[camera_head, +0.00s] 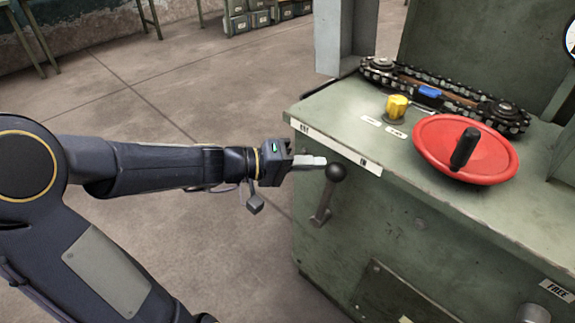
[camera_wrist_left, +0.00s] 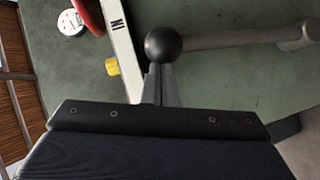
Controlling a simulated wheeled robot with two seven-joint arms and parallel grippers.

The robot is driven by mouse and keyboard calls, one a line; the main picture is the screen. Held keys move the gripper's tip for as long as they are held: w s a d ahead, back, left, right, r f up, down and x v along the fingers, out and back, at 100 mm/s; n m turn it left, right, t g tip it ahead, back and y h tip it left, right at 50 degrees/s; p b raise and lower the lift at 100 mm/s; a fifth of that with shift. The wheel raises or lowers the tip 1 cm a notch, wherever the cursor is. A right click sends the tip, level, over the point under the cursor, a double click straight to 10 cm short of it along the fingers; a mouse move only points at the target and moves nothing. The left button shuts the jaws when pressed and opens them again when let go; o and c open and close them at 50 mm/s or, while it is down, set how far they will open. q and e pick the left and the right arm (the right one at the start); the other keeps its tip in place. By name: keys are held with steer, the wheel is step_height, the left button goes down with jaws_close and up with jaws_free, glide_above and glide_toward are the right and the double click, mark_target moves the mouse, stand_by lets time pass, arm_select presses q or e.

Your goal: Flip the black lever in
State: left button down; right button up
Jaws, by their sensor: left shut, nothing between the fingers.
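The lever has a round black knob (camera_head: 336,172) on a grey shaft, on the front face of the green machine. It stands tilted, knob up and to the right, under a white strip (camera_head: 335,150) marked "OUT" at left and "IN" at right. The knob (camera_wrist_left: 163,44) and its shaft also show in the left wrist view. My left gripper (camera_head: 322,162) is shut and empty, its fingertips at the left side of the knob. In the left wrist view the fingertips (camera_wrist_left: 160,72) reach the knob's edge; whether they touch cannot be told. My right gripper is not in view.
On the machine top (camera_head: 345,112) are a red wheel (camera_head: 450,160) with a black handle, a yellow knob (camera_head: 396,107), and a chain (camera_head: 440,92) with a blue piece. A grey post (camera_head: 345,40) rises at the back. The floor left of the machine is open.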

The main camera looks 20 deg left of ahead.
mark_target(336, 183)
arm_select(q)
steer(key=d+b, duration=0.1)
steer(key=d, duration=0.1)
steer(key=s+d+m+y+b, duration=0.1)
steer(key=d, duration=0.1)
steer(key=s+d+f+m+y+b, duration=0.1)
steer(key=d, duration=0.1)
steer(key=shift+s, duration=0.1)
steer(key=shift+s+d+m+b, duration=0.2)
steer(key=shift+m+b, duration=0.1)
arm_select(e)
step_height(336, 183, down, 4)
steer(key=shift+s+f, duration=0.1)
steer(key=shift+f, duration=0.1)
